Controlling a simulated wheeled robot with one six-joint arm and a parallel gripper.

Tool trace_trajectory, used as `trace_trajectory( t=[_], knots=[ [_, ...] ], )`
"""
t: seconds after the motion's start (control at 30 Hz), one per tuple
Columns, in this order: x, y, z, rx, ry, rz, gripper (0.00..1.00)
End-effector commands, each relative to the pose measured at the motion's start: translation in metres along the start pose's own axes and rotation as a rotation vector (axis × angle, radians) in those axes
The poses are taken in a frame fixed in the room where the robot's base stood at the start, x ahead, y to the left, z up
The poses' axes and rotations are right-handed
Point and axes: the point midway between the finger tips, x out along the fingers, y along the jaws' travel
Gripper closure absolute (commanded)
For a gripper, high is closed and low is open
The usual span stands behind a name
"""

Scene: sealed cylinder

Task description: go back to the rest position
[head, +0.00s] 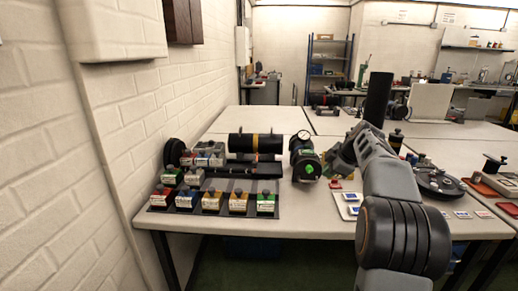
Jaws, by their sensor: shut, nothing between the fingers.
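My gripper (328,172) is at the end of my grey arm, over the middle of the near table. It is shut and empty, just right of a dark cylinder (305,165) with a round gauge on top and a green mark on its end. It is small in view, and I cannot tell whether it touches anything. A black cylinder with a gold band (256,143) lies on its side on a stand to the left. A tall black upright cylinder (377,98) rises behind my arm, and its lower part is hidden.
The light table (300,226) holds a rack of labelled coloured blocks (212,201) at left. A white tray (347,211) and a round dark device (436,182) flank my arm. A brick wall (60,170) stands close on the left. Shelves (327,70) stand at the back.

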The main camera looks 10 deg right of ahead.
Motion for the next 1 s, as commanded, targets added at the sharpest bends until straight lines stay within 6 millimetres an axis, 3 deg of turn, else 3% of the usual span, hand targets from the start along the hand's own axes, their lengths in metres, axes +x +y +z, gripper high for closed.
trace_trajectory(
  t=[0.2, 0.3, 0.37, 0.5, 0.7, 0.83, 1.0],
  knots=[
    [0.004, 0.0, 0.006, 0.253, -0.022, 0.011, 1.0],
    [0.026, -0.024, 0.025, 0.538, -0.083, -0.029, 1.0],
    [0.029, -0.044, 0.027, 0.718, -0.134, -0.04, 1.0],
    [0.011, -0.102, -0.003, 1.074, -0.263, -0.035, 1.0],
    [-0.04, -0.2, -0.061, 1.352, -0.4, 0.042, 1.0],
    [-0.069, -0.251, -0.086, 1.358, -0.421, 0.077, 1.0],
    [-0.1, -0.284, -0.11, 1.245, -0.394, 0.08, 1.0]
  ],
)
